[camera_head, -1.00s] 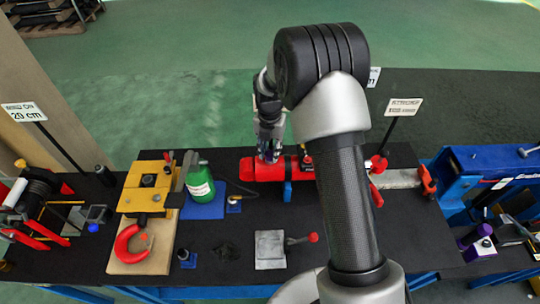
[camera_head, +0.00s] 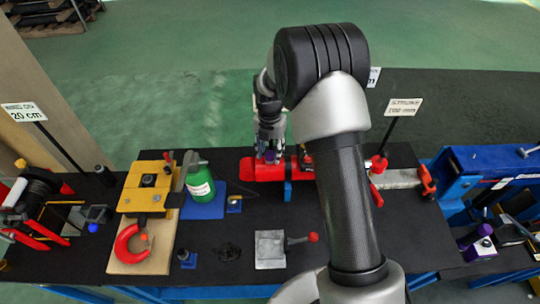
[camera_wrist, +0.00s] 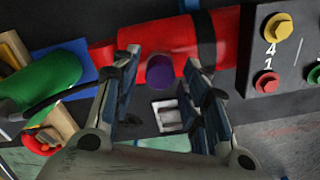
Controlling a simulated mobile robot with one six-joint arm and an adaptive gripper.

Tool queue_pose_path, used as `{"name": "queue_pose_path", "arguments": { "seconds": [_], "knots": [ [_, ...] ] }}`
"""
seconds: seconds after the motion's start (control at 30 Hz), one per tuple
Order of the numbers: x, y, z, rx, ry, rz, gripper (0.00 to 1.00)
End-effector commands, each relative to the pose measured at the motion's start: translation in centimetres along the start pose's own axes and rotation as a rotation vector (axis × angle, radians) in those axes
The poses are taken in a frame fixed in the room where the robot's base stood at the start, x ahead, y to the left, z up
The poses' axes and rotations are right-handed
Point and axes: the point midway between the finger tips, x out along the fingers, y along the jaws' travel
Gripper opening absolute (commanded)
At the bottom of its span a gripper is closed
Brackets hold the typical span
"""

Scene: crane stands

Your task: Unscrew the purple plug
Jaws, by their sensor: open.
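The purple plug (camera_wrist: 160,71) sits on the side of a red cylinder (camera_wrist: 110,54) in the wrist view. The cylinder lies sideways along the bench in the head view (camera_head: 256,171). My gripper (camera_wrist: 161,64) is open, with one finger on each side of the plug and gaps visible between. I cannot tell how far its tips are from the cylinder. In the head view my gripper (camera_head: 269,157) is over the cylinder's left part, pointing down. My arm hides part of the cylinder's right side.
A green bottle (camera_head: 200,183) stands left of the cylinder, beside a yellow block (camera_head: 144,200). A grey plate (camera_head: 269,250) with a red-knobbed lever lies in front. A panel with yellow and red buttons (camera_wrist: 277,27) is at the right in the wrist view. A blue frame (camera_head: 480,160) stands far right.

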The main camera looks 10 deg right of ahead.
Motion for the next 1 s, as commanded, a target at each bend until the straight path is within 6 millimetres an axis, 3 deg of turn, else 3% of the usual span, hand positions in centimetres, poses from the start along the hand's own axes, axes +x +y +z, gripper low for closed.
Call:
{"name": "queue_pose_path", "arguments": {
  "seconds": [0.2,0.47,0.7,1.0],
  "knots": [
    [0.00,0.00,0.00,0.292,0.000,0.000,0.41],
    [0.01,-0.01,0.01,0.461,0.000,0.000,0.41],
    [0.01,-0.01,0.01,0.772,0.000,0.000,0.41],
    [0.01,-0.01,0.01,1.003,0.000,0.000,0.41]
  ]
}}
